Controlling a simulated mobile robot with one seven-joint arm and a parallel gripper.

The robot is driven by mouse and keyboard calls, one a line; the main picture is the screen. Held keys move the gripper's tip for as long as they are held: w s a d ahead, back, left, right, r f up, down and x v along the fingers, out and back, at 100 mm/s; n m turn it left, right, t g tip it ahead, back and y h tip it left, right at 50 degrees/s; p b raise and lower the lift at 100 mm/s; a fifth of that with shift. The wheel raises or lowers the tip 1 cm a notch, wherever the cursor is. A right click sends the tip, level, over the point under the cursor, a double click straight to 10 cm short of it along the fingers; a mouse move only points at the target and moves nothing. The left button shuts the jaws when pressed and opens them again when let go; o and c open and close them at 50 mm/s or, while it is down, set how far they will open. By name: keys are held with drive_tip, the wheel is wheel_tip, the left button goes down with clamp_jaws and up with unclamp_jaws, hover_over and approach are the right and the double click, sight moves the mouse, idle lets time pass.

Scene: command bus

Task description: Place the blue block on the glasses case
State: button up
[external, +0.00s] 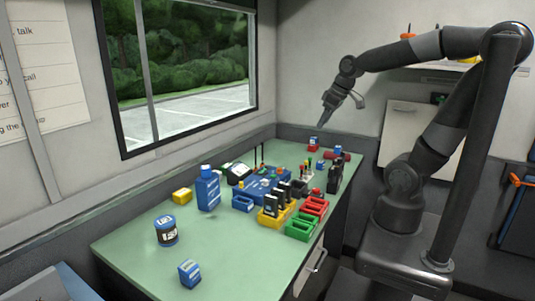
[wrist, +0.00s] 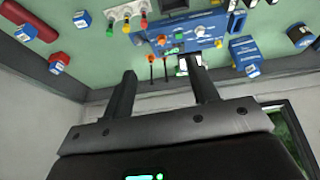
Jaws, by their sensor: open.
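A dark red elongated case, which looks like the glasses case (external: 344,156), lies at the far right of the green table; it is at the upper left in the wrist view (wrist: 36,23). A small blue block (external: 338,149) shows at the case; in the wrist view the blue block (wrist: 25,33) overlaps its edge, and I cannot tell whether it rests on it. Another small blue block (wrist: 82,19) lies apart from the case. My gripper (external: 325,127) is above the table's far end, open and empty; its two separated fingers show in the wrist view (wrist: 163,75).
A red block (external: 313,144) with a blue top stands near the far wall. Colored trays (external: 300,228), a blue console (external: 262,187) and a blue bottle (external: 208,190) crowd the middle. A dark can (external: 166,231) and a blue box (external: 189,273) stand on the emptier near end.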

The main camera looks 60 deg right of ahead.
drive_tip(key=s+a, duration=0.6)
drive_tip(key=shift+s+a+t, duration=0.25)
drive_tip(key=shift+a+t, duration=0.1)
drive_tip(key=shift+t, duration=0.05)
